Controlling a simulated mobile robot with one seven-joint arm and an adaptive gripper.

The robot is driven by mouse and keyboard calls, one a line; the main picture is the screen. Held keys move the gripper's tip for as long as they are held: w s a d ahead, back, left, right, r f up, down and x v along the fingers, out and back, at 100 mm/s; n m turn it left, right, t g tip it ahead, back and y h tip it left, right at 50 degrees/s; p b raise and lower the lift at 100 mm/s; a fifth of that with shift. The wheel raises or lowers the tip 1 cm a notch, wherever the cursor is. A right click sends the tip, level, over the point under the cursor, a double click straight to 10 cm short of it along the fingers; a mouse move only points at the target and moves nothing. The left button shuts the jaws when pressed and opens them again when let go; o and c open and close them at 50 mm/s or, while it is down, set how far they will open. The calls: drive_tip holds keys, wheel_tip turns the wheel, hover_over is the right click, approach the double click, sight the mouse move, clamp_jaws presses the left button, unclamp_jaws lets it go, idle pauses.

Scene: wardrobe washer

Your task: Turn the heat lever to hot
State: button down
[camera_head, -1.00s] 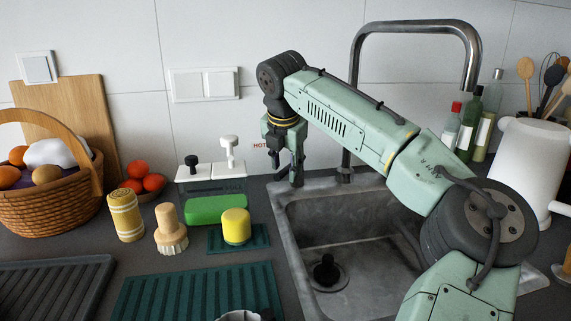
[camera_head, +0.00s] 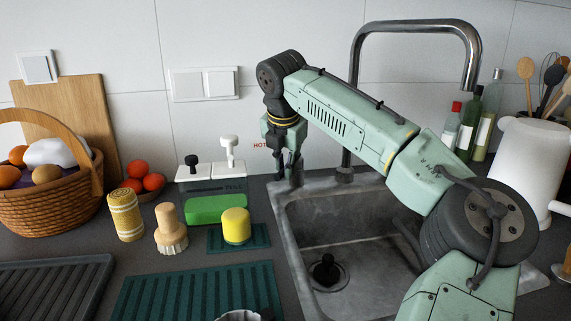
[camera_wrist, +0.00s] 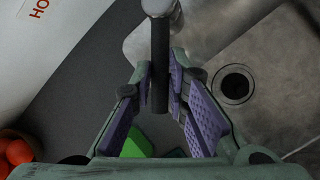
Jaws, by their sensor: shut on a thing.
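The heat lever (camera_wrist: 160,65) shows in the wrist view as a dark, thin rod running from a metal tap part (camera_wrist: 160,8) at the top. My gripper (camera_wrist: 160,82) has its purple-padded fingers on both sides of the rod, shut on it. In the head view my gripper (camera_head: 287,166) is at the back left corner of the sink, by the base of the tap (camera_head: 415,25); the lever is hard to make out there. A red HOT label (camera_head: 259,145) is on the wall left of my gripper. Part of it shows in the wrist view (camera_wrist: 38,10).
The sink (camera_head: 340,220) lies right of and in front of my gripper. A soap dispenser (camera_head: 229,150), green sponge (camera_head: 216,209) and yellow cylinder (camera_head: 236,226) stand to the left. Bottles (camera_head: 470,125) and a white jug (camera_head: 530,165) are at the right.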

idle(0.4)
drive_tip(key=shift+w+a+r+m+p, duration=0.15)
drive_tip(key=shift+a+m+p, duration=0.15)
drive_tip(key=shift+m+p, duration=0.35)
drive_tip(key=m+p, duration=0.1)
drive_tip(key=a+h+p, duration=0.1)
drive_tip(key=p, duration=0.1)
drive_tip(key=shift+w+r+m, duration=0.1)
drive_tip(key=shift+w+m, duration=0.25)
drive_tip(key=shift+w+a+m+g+h+p, duration=0.3)
drive_tip(key=shift+w+a+m+h+p, duration=0.15)
drive_tip(key=shift+m+p, duration=0.6)
drive_tip(key=shift+w+a+f+m+h+p, duration=0.15)
drive_tip(key=shift+w+f+m+h+p, duration=0.2)
drive_tip(key=shift+p, duration=0.45)
drive_tip(key=shift+r, duration=0.1)
drive_tip(key=c, duration=1.6)
unclamp_jaws()
drive_tip(key=shift+o, duration=0.2)
